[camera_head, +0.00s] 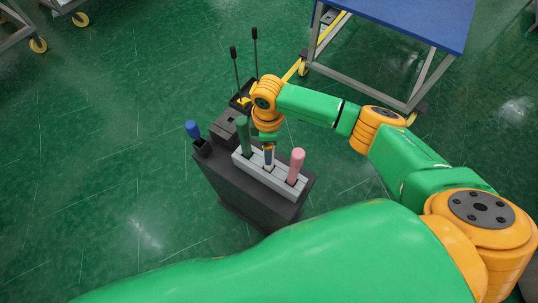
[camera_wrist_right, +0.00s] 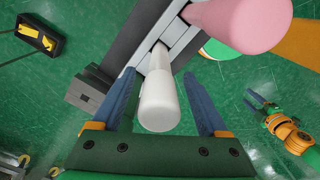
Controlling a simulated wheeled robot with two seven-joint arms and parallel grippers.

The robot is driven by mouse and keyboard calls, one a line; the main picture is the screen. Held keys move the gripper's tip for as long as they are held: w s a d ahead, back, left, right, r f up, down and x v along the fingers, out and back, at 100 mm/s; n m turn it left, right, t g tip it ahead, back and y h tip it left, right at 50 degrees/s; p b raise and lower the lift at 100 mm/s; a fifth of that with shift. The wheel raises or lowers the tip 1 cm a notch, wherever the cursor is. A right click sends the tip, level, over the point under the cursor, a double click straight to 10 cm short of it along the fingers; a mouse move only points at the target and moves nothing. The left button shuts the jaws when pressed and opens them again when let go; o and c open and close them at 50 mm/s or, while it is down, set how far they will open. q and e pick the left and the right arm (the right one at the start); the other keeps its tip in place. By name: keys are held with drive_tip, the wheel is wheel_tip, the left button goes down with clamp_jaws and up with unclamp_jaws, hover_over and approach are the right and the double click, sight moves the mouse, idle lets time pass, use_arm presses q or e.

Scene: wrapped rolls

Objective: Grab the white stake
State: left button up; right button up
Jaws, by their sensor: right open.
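The white stake (camera_wrist_right: 160,103) stands in a slot of the grey holder, its rounded end toward the camera in the right wrist view. In the head view my right gripper (camera_head: 268,149) is over the holder's middle slot and largely hides the stake. In the wrist view the two blue fingers of my right gripper (camera_wrist_right: 164,108) are open, one on each side of the stake, with gaps visible. My left gripper (camera_wrist_right: 258,102) shows small at the right of the wrist view, fingers apart and empty, away from the holder. It is not in the head view.
The light grey holder (camera_head: 242,162) sits on a dark stand (camera_head: 250,196). A green stake (camera_head: 243,136) and a pink stake (camera_head: 296,166) flank the white one closely. A blue-topped item (camera_head: 193,130) is at the left. A blue table (camera_head: 410,18) stands at the back right.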

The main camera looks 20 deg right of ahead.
clamp_jaws()
idle(1.4)
